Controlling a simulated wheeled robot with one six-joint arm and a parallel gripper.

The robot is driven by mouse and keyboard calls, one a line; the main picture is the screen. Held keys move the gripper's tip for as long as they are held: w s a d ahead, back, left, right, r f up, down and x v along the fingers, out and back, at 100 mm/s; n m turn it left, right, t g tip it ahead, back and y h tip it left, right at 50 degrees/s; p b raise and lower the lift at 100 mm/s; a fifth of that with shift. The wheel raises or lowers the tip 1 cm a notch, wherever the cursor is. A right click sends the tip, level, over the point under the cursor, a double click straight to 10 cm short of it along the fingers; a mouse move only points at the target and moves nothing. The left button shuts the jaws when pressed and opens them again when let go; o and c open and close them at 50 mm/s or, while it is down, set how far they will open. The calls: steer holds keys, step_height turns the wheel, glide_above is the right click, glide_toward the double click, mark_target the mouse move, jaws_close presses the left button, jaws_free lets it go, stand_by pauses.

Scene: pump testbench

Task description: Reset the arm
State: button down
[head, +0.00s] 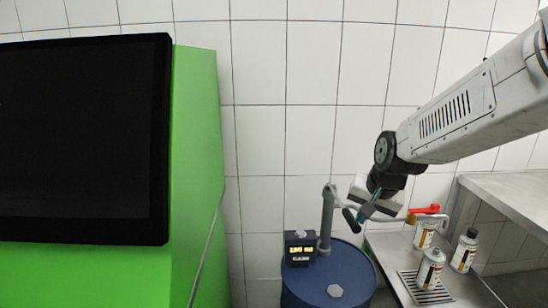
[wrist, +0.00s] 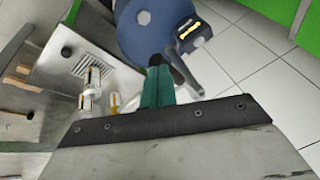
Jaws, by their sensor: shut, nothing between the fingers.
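My gripper (head: 362,218) is in the right half of the head view, at the end of my arm, which comes in from the upper right. Its teal fingers are shut and empty, and they also show in the middle of the wrist view (wrist: 157,72). In the head view the fingers overlap the pump's pale spout pipe in the picture. I cannot tell whether they touch it. The grey hand pump (head: 327,215) stands on a blue drum (head: 318,290). The wrist view shows the drum (wrist: 140,40) beyond the fingertips.
A green cabinet with a black screen (head: 80,140) fills the left. Tiled floor (wrist: 250,75) is clear.

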steer(key=s+d+r+n+g, duration=0.1)
steer(key=s+r+n, duration=0.1)
steer(key=s, duration=1.3)
steer(key=s+d+r+n+g+h, duration=0.1)
steer(key=s+d+r+n+g, duration=0.1)
steer(key=s, duration=1.2)
steer(key=shift+s+d+r+n, duration=0.15)
steer(key=shift+s+r+n, duration=0.3)
steer(key=shift+r, duration=0.45)
steer(key=shift+w, duration=0.1)
